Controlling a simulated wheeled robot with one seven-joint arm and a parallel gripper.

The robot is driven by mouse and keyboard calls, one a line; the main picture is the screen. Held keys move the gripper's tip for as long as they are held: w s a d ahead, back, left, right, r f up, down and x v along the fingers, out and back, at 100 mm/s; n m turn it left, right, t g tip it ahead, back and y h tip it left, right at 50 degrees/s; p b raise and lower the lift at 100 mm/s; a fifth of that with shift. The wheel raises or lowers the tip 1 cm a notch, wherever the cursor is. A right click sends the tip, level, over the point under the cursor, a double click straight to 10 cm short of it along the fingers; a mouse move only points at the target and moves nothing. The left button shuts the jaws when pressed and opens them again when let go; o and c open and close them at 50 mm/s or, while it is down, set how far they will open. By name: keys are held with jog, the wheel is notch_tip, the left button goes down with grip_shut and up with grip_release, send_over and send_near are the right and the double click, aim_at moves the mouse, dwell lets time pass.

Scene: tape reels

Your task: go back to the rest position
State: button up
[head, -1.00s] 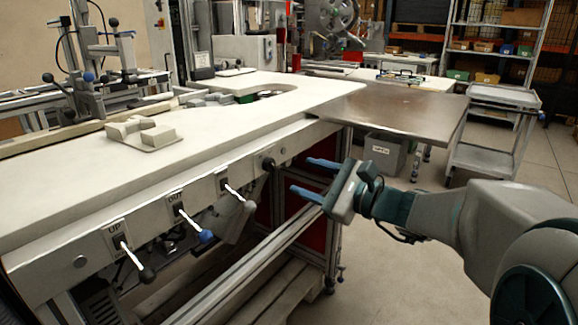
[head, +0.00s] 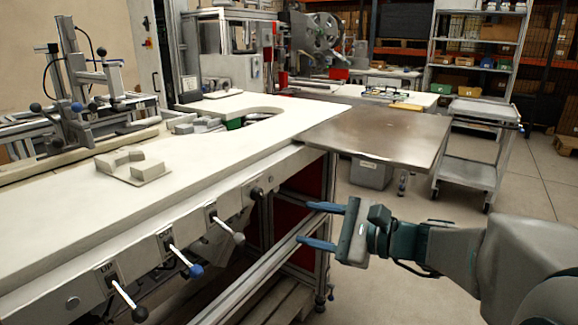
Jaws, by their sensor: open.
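My gripper (head: 322,226) is open and empty, with its two blue fingers apart and pointing left. It hangs in free air in front of the workbench (head: 225,148), at the right end of the bench's front side. My arm reaches in from the lower right of the head view. Nothing lies between the fingers.
A brown metal side table (head: 385,135) stands behind my gripper. A grey trolley (head: 470,172) and shelves (head: 478,55) stand farther back right. A grey fixture block (head: 133,166) lies on the bench top. The floor (head: 385,290) around my forearm looks clear.

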jog(key=s+a+r+n+g+h+p, duration=0.2)
jog(key=s+r+n+g+h+p, duration=0.2)
jog(key=s+n+g+h+p, duration=0.55)
jog(key=s+d+r+n+t+h+p, duration=0.3)
jog(key=d+r+n+p, duration=0.4)
jog(key=p, duration=0.9)
jog(key=shift+s+d+r+h, duration=0.7)
jog(key=shift+s+r, duration=0.25)
jog(key=shift+r, duration=0.15)
